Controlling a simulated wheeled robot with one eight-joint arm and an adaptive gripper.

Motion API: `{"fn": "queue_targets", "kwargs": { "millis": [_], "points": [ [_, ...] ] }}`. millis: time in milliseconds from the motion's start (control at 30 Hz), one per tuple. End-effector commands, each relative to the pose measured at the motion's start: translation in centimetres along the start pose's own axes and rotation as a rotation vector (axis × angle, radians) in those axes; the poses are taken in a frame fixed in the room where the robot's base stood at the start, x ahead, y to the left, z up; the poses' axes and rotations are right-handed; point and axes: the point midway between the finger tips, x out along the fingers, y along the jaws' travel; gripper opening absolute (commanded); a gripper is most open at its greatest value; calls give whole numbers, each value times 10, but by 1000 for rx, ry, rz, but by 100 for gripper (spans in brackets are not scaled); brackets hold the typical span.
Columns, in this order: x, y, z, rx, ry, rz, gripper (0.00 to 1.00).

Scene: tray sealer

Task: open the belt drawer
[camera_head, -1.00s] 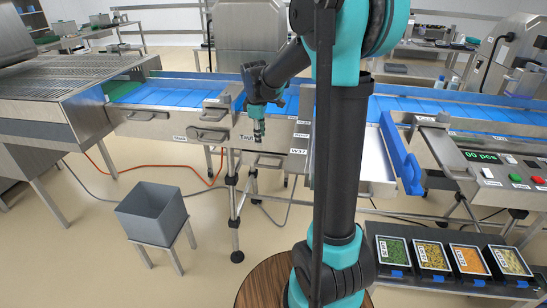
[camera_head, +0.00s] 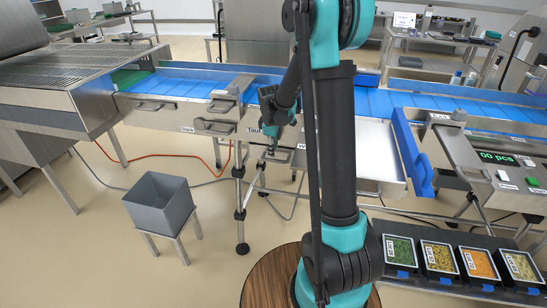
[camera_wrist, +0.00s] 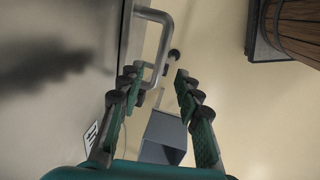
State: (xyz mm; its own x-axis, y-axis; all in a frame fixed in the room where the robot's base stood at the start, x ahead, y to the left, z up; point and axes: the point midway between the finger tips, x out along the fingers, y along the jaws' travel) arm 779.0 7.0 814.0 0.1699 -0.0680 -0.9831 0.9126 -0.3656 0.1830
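Several steel drawer fronts with bar handles sit under the blue conveyor. Their labels are too small or covered to tell which one is the belt drawer. In the head view my gripper (camera_head: 271,140) is low in front of the drawer front right of centre-left, partly hiding it and its handle. In the wrist view my gripper (camera_wrist: 160,82) is open, with its fingers apart and nothing gripped. A bar handle (camera_wrist: 163,42) on a steel front (camera_wrist: 60,60) lies just beyond the left fingertip. I cannot tell whether they touch.
A grey bin (camera_head: 160,203) stands on a stool at the left, with free floor around it. A blue-edged open tray (camera_head: 375,155) juts out right of my arm. Food tubs (camera_head: 437,256) stand at the lower right. A blue conveyor (camera_head: 180,86) runs behind.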

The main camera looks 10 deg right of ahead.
Motion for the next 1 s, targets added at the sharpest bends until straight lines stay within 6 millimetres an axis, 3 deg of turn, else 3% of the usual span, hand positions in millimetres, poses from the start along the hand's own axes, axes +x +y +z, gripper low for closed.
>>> {"fn": "queue_targets", "kwargs": {
  "millis": [100,300,733,1000],
  "points": [
    [21,0,0,0,0,0,34],
    [43,0,0,-1,0,0,34],
    [51,0,0,-1,0,0,34],
    [51,0,0,-1,0,0,3]
  ]
}}
